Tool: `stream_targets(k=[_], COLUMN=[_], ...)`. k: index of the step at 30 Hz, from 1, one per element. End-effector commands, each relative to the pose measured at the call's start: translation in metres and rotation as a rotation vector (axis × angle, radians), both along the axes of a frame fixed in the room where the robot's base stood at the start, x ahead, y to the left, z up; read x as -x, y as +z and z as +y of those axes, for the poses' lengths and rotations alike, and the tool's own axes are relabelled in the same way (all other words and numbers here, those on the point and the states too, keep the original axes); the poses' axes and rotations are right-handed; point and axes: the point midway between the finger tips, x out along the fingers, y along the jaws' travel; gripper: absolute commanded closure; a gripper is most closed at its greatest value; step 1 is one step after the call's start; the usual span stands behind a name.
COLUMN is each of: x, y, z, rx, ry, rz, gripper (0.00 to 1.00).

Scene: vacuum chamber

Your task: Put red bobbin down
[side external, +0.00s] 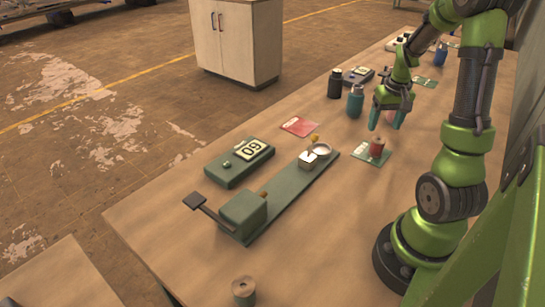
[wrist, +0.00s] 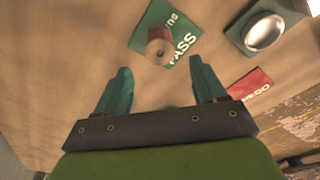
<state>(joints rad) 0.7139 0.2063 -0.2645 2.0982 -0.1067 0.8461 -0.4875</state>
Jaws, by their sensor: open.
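The red bobbin (side external: 377,147) stands upright on a green card (side external: 366,159) on the bench. In the wrist view the bobbin (wrist: 159,48) sits on the green card (wrist: 183,60), whose lettering reads PASS. My gripper (side external: 387,120) is above and a little behind the bobbin, apart from it. In the wrist view my gripper (wrist: 158,80) has its two teal fingers spread, with nothing between them. The bobbin lies beyond the fingertips.
A red card (side external: 299,126) lies left of the green fixture (side external: 290,196) with a pale round cup (side external: 322,149). A display box (side external: 240,162) is beside it. A teal bottle (side external: 355,102) and dark bottle (side external: 335,84) stand behind. Another bobbin (side external: 243,291) is at the front edge.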

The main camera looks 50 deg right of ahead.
Motion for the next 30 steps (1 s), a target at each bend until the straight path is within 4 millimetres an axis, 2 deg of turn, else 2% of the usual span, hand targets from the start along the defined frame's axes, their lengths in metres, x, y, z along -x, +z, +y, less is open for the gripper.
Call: stream_targets(k=[3, 9, 11, 13, 14, 17, 18, 21, 24, 27, 30], x=[0.001, 0.002, -0.003, -0.017, -0.025, -0.050, -0.057, -0.061, -0.052, -0.038, -0.028], y=[0.023, 0.043, 0.049, 0.060, 0.066, 0.091, 0.101, 0.121, 0.134, 0.141, 0.144], z=[0.001, 0.005, 0.013, 0.033, 0.046, 0.106, 0.134, 0.202, 0.258, 0.296, 0.318], rx=[0.004, 0.002, 0.004, 0.010, 0.012, 0.014, 0.011, -0.011, -0.041, -0.070, -0.091], ry=[0.000, 0.003, 0.015, 0.043, 0.063, 0.141, 0.178, 0.266, 0.342, 0.399, 0.430], rz=[-0.004, -0.004, -0.019, -0.058, -0.081, -0.187, -0.234, -0.342, -0.433, -0.497, -0.535], gripper=[0.30, 0.30, 0.30, 0.30, 0.30, 0.30, 0.30, 0.30, 0.30, 0.30, 0.30])
